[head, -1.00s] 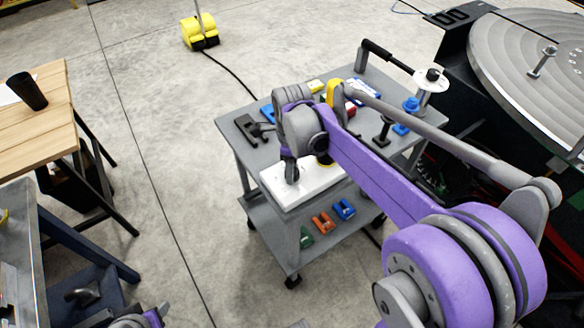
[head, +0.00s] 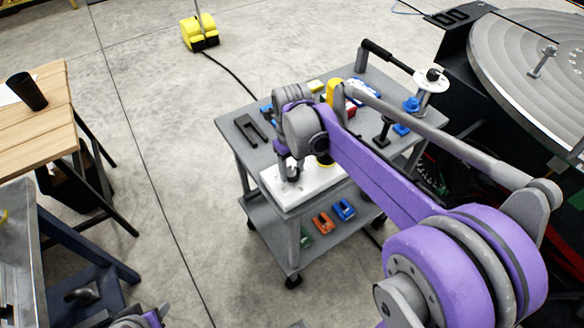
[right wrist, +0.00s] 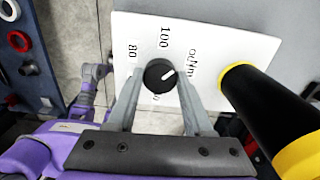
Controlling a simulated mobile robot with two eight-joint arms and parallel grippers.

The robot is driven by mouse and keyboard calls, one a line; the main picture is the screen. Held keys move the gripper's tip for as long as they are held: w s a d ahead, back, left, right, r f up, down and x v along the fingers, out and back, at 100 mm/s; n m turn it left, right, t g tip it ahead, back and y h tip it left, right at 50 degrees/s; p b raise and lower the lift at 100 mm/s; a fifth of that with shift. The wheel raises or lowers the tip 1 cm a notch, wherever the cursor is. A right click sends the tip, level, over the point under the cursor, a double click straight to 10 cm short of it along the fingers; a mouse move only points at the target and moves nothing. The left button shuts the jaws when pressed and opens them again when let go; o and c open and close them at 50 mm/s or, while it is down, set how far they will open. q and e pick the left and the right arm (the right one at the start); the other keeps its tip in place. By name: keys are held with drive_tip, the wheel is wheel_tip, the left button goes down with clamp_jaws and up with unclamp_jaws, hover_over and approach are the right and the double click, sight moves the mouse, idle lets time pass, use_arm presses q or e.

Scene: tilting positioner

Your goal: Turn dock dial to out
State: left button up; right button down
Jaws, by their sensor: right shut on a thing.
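The dock dial (right wrist: 156,75) is a round black knob with a white pointer mark on a white panel (right wrist: 225,35). In the right wrist view its mark points right and slightly up, toward partly readable lettering. The figures 80 and 100 stand left of and above the knob. My right gripper (right wrist: 160,80) is shut on the dial, one finger on each side. In the head view my right gripper (head: 292,174) is over the white panel (head: 318,184), and the dial is hidden there.
A black post with yellow bands (right wrist: 265,110) stands close right of the dial. The panel is on a grey cart (head: 232,122) with tools on top and coloured blocks (head: 322,222) below. A large round positioner table (head: 530,75) is at right.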

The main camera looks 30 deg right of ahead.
sight(292, 171)
idle(0.4)
drive_tip(key=shift+c, duration=1.4)
unclamp_jaws()
wheel_tip(292, 171, up, 11)
drive_tip(key=shift+p, duration=0.4)
drive_tip(key=shift+f, duration=0.1)
